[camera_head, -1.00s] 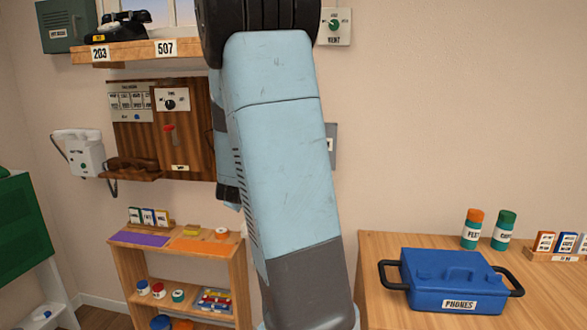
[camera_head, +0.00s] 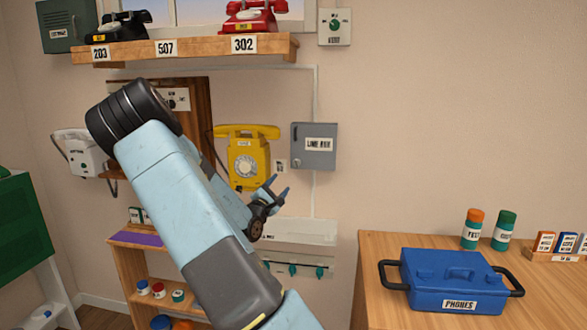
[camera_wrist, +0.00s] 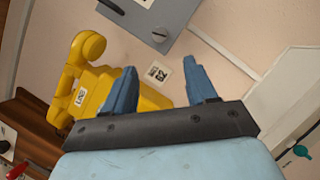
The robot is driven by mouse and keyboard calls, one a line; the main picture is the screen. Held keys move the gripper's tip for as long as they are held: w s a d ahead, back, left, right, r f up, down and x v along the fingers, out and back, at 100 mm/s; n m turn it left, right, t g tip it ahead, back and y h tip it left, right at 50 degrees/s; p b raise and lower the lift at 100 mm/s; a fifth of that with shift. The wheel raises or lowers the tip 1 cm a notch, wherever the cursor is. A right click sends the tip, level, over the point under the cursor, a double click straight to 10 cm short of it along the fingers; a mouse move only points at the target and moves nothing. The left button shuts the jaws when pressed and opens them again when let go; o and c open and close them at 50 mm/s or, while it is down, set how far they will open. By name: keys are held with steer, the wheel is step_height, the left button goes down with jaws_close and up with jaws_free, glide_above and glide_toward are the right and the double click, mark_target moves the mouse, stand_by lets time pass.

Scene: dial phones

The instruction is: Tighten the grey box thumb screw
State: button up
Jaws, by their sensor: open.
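The grey box (camera_head: 313,146), labelled as a line box, hangs on the wall right of the yellow phone. Its thumb screw (camera_head: 299,166) is a small round knob at the lower left of its front. In the wrist view the grey box (camera_wrist: 178,12) is at the top, with the slotted thumb screw (camera_wrist: 159,35) near its edge. My gripper (camera_head: 278,188) is open and empty, below and left of the box. In the wrist view my gripper (camera_wrist: 162,82) has its two blue fingers spread apart, pointing toward the box, with the screw beyond and between them.
The yellow phone (camera_head: 243,160) hangs close left of my gripper; it also shows in the wrist view (camera_wrist: 85,85). A small label plate (camera_head: 280,166) is between phone and box. A shelf (camera_head: 190,52) with phones is above. Wall right of the box is bare.

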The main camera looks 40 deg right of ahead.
mark_target(296, 164)
steer(key=x, duration=1.3)
steer(key=shift+d+r, duration=0.1)
steer(key=shift+d, duration=0.15)
steer(key=shift+c, duration=0.4)
